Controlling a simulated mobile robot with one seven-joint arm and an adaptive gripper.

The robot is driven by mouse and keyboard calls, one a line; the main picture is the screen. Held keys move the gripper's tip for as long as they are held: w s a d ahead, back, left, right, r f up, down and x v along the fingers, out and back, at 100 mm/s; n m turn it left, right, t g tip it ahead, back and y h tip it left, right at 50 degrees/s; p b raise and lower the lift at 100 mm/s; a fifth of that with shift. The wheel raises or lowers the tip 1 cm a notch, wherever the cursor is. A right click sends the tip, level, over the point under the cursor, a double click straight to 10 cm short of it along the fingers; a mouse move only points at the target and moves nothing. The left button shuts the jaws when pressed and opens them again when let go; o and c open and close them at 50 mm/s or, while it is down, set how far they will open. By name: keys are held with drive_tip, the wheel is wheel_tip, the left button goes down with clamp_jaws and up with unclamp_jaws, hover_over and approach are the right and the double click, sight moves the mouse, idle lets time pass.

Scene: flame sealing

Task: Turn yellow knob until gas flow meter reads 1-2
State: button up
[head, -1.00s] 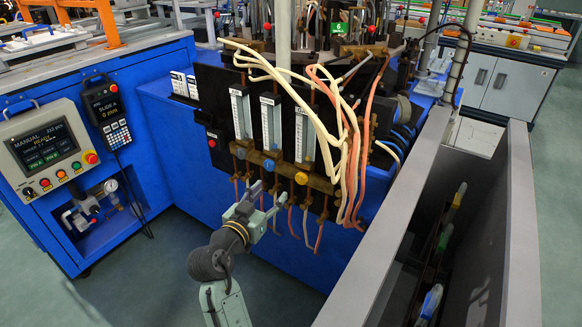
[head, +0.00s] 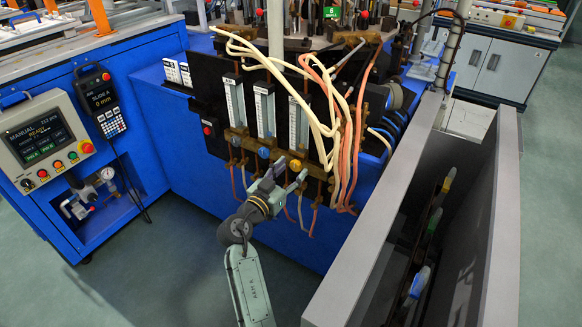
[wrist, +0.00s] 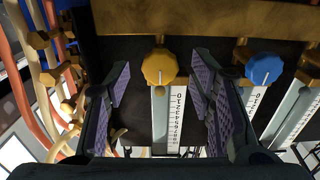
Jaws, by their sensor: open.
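My gripper (wrist: 160,84) is open, with one purple-padded finger on each side of the knob and visible gaps between. In the head view my gripper (head: 290,174) is just in front of the knob. The flow meter's scale (wrist: 178,120) shows below the knob in the wrist view; I cannot make out its reading.
A blue knob (wrist: 263,68) sits close right of my fingers in the wrist view. Cream hoses (head: 328,130) and orange hoses (head: 345,175) hang right of the meters. A grey-walled trough (head: 385,220) stands to the right. Open floor lies in front of the blue machine.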

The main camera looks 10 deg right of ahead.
drive_tip(key=shift+w+d, duration=0.2)
drive_tip(key=shift+w, duration=0.05)
drive_tip(key=shift+c, duration=0.5)
drive_tip(key=c, duration=1.1)
